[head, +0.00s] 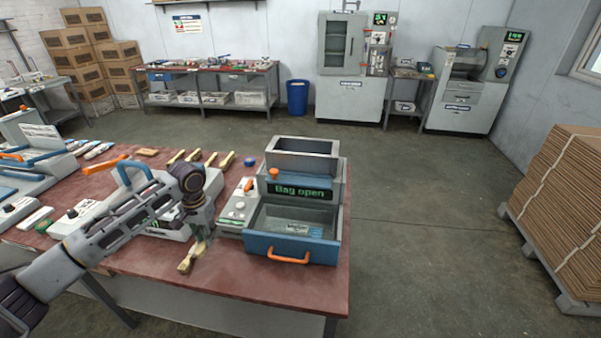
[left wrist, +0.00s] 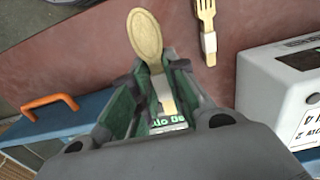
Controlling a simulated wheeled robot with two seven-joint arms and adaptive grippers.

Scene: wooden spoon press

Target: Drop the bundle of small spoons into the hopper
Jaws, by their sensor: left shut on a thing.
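My left gripper (head: 201,236) is shut on the bundle of small spoons (head: 187,262), which hangs below its fingers over the near part of the red table. In the left wrist view the bundle's pale oval spoon end (left wrist: 145,35) sticks out between the green-lined fingers (left wrist: 150,105); the rest is partly hidden by them. The hopper (head: 301,164) seems to be the grey open-topped box on top of the machine, to the right of and behind the gripper. The machine's screen (head: 300,191) reads "Bay open". My right gripper is not in view.
The machine's blue bay (head: 262,243) with an orange handle (head: 288,258) faces the table's front edge. Several wooden utensils (head: 202,157) lie farther back. A wooden fork (left wrist: 207,20) and a white box (left wrist: 283,80) show in the wrist view.

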